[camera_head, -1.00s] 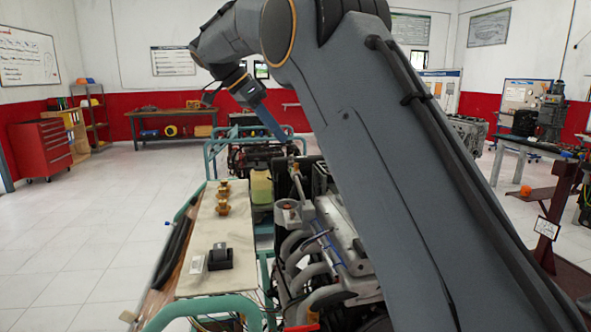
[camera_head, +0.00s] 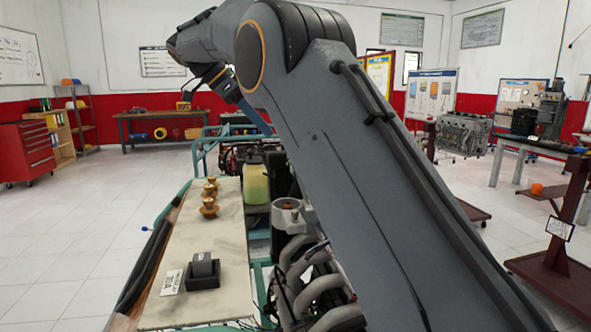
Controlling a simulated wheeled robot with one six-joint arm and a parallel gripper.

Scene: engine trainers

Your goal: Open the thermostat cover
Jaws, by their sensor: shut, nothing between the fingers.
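A grey metal round-topped housing (camera_head: 287,212), which may be the thermostat housing, stands on the engine beside my arm. I cannot make out a separate cover on it, and my arm hides much of the engine behind it. My gripper (camera_head: 266,129) hangs from the wrist in the upper middle, pointing down and to the right, above and beyond the housing. It is small in view and partly behind my arm. It looks shut and empty, apart from the housing.
A pale board (camera_head: 226,240) left of the engine bears brass fittings (camera_head: 209,206), a black block (camera_head: 203,271) and a white label (camera_head: 171,283). A yellowish tank (camera_head: 256,183) and curved grey pipes (camera_head: 318,298) are close by. Open floor lies left.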

